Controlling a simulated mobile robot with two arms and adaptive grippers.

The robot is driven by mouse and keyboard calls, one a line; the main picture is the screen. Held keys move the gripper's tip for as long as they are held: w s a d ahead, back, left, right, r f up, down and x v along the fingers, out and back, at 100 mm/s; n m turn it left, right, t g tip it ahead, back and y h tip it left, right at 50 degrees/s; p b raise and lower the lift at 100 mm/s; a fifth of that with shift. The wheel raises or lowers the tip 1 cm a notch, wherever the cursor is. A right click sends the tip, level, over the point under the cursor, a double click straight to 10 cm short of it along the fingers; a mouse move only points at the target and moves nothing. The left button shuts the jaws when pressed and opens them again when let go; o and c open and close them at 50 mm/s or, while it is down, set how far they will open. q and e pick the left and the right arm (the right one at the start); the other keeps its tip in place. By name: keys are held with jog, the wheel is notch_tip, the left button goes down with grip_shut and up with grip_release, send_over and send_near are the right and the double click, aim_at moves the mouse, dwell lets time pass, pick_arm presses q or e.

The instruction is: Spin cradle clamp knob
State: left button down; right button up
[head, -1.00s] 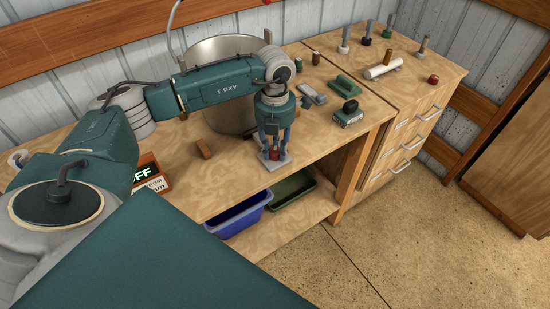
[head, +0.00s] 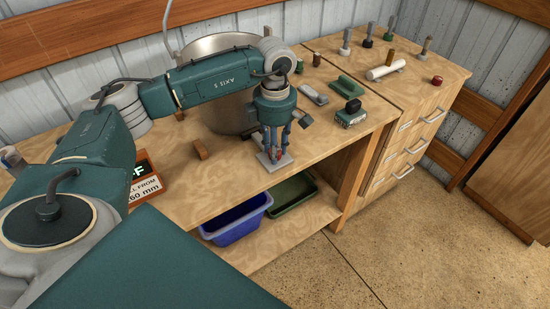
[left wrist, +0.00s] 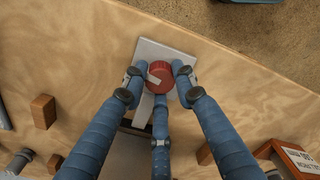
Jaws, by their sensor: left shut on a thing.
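The red clamp knob (left wrist: 161,76) sits on a pale grey plate (left wrist: 150,50) on the wooden bench, near its front edge. A light bar or mark crosses the knob's face. My left gripper (head: 274,152) points down at the knob, and its blue fingers are shut around the knob's sides in the left wrist view (left wrist: 158,84). In the head view the fingers mostly hide the knob, while the plate (head: 283,163) shows beside them. My right gripper is in neither view.
A large metal pot (head: 213,118) stands behind my left arm. A wooden block (head: 201,149) and a sign (head: 146,187) are to the left. Blue (head: 237,222) and green (head: 291,194) bins sit below the bench.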

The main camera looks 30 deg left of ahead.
pick_arm(q)
jog(key=m, duration=0.3)
jog(key=shift+f+b, duration=0.1)
jog(key=shift+b, duration=0.3)
jog(key=shift+m, duration=0.5)
jog(key=m+b, duration=0.1)
jog(key=m, duration=0.1)
jog(key=shift+m, duration=0.4)
jog(key=shift+m+b, duration=0.5)
jog(key=shift+m, duration=0.3)
jog(key=m+b, duration=0.1)
jog(key=m, duration=0.4)
jog(key=shift+m, duration=0.3)
